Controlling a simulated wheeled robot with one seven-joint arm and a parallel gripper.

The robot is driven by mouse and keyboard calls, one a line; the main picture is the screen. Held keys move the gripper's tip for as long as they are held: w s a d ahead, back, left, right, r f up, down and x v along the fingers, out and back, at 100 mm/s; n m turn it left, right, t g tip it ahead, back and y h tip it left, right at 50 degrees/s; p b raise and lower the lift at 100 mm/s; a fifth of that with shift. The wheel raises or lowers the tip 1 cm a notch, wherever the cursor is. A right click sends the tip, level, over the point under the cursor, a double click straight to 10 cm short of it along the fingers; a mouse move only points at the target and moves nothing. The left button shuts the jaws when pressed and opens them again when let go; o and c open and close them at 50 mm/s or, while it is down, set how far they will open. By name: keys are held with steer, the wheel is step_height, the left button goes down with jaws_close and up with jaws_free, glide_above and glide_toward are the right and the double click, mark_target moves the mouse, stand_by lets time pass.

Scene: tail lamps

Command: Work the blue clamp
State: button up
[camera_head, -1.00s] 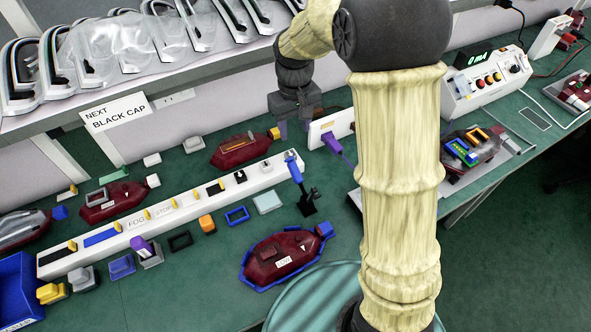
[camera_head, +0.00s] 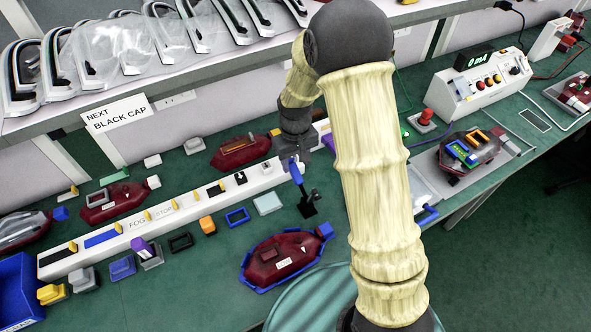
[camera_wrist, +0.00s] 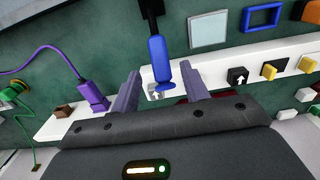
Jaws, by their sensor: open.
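The blue clamp has a blue handle (camera_head: 297,172) on a black base (camera_head: 307,208), standing on the green bench by the right end of the long white rail. Its handle stands up and leans a little left. My gripper (camera_head: 294,160) is right at the top of the handle in the head view. In the wrist view my gripper (camera_wrist: 160,80) is open, with the blue handle (camera_wrist: 158,52) between its two fingers in the picture. A gap shows on both sides of the handle. I cannot tell how deep it sits between the fingers.
The white rail (camera_head: 160,214) with blocks runs left of the clamp. A dark red lamp in a blue-edged holder (camera_head: 285,262) lies in front. A purple plug (camera_wrist: 93,95) is left of my fingers in the wrist view. The shelf (camera_head: 215,80) hangs behind.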

mark_target(295, 171)
steer(key=shift+f, duration=2.35)
jaws_close()
